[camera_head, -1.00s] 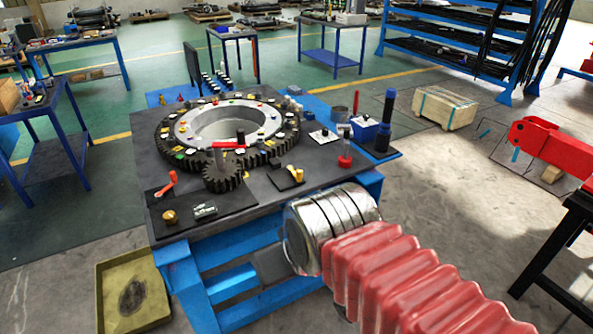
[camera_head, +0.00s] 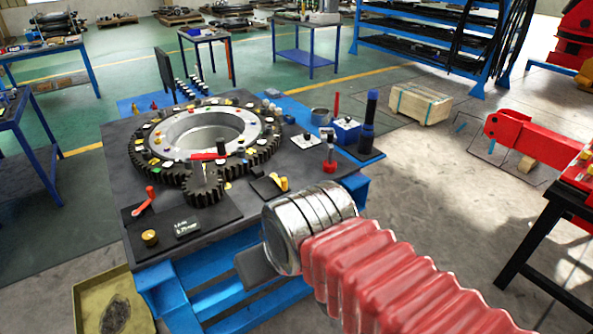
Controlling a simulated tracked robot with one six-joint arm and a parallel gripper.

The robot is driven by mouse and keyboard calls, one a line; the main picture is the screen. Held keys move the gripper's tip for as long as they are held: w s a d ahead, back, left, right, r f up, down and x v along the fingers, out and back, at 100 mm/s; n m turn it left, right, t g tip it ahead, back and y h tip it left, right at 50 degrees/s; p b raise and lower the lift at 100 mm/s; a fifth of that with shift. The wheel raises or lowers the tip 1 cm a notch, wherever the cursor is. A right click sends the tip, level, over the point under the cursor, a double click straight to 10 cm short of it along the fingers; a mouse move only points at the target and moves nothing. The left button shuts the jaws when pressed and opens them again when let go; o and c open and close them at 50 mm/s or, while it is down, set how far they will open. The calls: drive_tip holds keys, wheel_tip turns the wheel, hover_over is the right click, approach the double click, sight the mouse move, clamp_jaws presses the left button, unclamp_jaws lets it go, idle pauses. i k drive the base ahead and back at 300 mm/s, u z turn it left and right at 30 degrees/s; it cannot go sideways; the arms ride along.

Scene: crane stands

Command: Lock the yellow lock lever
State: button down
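A small upright yellow lever (camera_head: 284,184) stands on a small black plate at the front right of the worktable, beside the gear. A round yellow knob (camera_head: 149,237) sits on another black plate at the table's front left; I cannot tell for certain which of the two is the lock lever, nor its position. My arm, with a red ribbed sleeve and a silver wrist, reaches in from the lower right, in front of the table. A dark flat part of my gripper (camera_head: 255,268) shows left of the wrist; the fingers are not clearly visible.
The worktable (camera_head: 120,190) carries a large toothed ring (camera_head: 147,157), a small gear (camera_head: 205,188), a red-handled lever (camera_head: 144,201) and blue-black cylinders (camera_head: 369,122). A yellowish tray (camera_head: 90,310) lies on the floor at left. A wooden crate (camera_head: 420,103) stands right on open floor.

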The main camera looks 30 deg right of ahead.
sight(283, 183)
drive_tip(key=i, duration=0.85)
drive_tip(key=u, duration=0.05)
